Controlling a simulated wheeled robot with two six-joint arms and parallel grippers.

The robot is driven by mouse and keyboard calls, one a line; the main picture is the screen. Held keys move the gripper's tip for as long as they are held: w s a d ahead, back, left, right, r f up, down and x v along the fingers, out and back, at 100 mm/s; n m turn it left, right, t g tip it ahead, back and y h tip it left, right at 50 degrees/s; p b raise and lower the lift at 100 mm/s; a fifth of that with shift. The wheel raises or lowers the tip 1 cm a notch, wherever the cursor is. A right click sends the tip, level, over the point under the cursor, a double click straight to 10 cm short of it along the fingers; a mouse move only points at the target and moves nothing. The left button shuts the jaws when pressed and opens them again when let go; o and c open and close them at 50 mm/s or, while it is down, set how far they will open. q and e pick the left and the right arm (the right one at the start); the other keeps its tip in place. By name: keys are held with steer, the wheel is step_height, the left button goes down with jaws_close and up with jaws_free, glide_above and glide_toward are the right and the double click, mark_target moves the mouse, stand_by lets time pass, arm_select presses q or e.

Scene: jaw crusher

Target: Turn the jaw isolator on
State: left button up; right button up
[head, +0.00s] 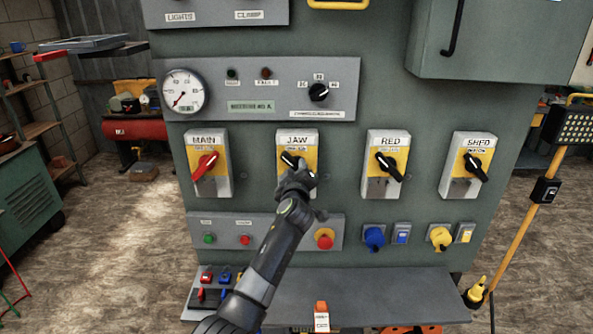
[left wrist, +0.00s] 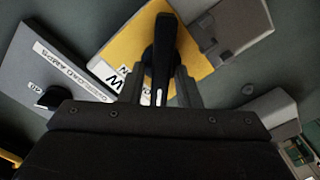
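The jaw isolator (head: 283,185) is a grey box with a yellow plate and a black rotary handle, labelled JAW, on the green panel. In the head view my left gripper (head: 296,172) is in front of it and hides much of the handle. The handle's visible end points up and left. In the left wrist view the black handle (left wrist: 161,60) stands between the two fingers of my left gripper (left wrist: 161,80). The fingers look apart, one on each side of the handle; firm contact is not clear. My right gripper is not in view.
The MAIN isolator (head: 222,185) with a red handle is to the left. The RED (head: 372,187) and SHED (head: 455,187) isolators are to the right. A red button (head: 324,240) and blue and yellow sockets sit below. A grey shelf (head: 370,290) juts out underneath.

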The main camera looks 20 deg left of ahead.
arm_select(q)
jaws_close()
steer(key=m+b, duration=0.4)
steer(key=m, duration=0.8)
steer(key=shift+w+r, duration=0.1)
steer(key=m, duration=0.5)
steer(key=shift+m+p, duration=0.3)
steer(key=shift+m, duration=0.1)
stand_by(0.5)
